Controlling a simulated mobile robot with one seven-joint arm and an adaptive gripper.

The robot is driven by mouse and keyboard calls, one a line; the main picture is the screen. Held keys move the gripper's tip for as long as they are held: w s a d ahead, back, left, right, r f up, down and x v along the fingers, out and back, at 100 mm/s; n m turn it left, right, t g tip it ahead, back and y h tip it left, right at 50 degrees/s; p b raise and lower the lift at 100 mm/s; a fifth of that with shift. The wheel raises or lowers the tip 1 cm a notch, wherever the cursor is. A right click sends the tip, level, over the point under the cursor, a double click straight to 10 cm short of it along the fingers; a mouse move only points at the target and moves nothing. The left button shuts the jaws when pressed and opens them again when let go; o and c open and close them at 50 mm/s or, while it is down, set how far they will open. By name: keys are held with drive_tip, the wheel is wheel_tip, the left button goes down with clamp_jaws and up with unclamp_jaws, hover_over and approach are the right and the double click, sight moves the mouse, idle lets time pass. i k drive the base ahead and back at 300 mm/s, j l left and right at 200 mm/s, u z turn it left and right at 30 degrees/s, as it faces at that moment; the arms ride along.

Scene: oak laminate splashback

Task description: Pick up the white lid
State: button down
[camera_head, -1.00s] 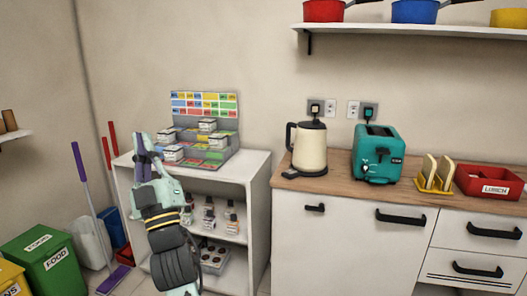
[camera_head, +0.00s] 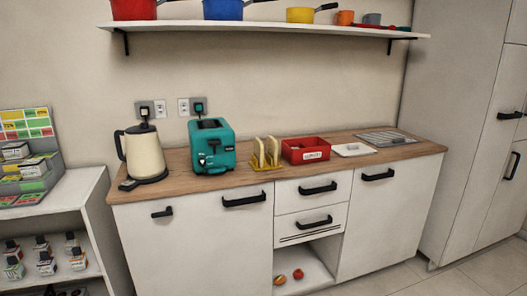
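A flat white lid (camera_head: 354,149) lies on the wooden counter, just right of the red lunch box (camera_head: 307,157) and left of a ribbed metal drainer area (camera_head: 386,138). It looks thin and roughly rectangular. Its fine detail is too small to tell. My gripper is not in view now.
On the counter (camera_head: 233,181) stand a cream kettle (camera_head: 144,154), a teal toaster (camera_head: 211,152) and a yellow rack (camera_head: 265,160) holding bread slices. A shelf (camera_head: 270,29) with pots hangs above. A tall cabinet (camera_head: 465,130) closes off the right. Floor (camera_head: 405,279) is free in front.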

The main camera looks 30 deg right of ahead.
sight(354, 150)
drive_tip(key=z, duration=1.2)
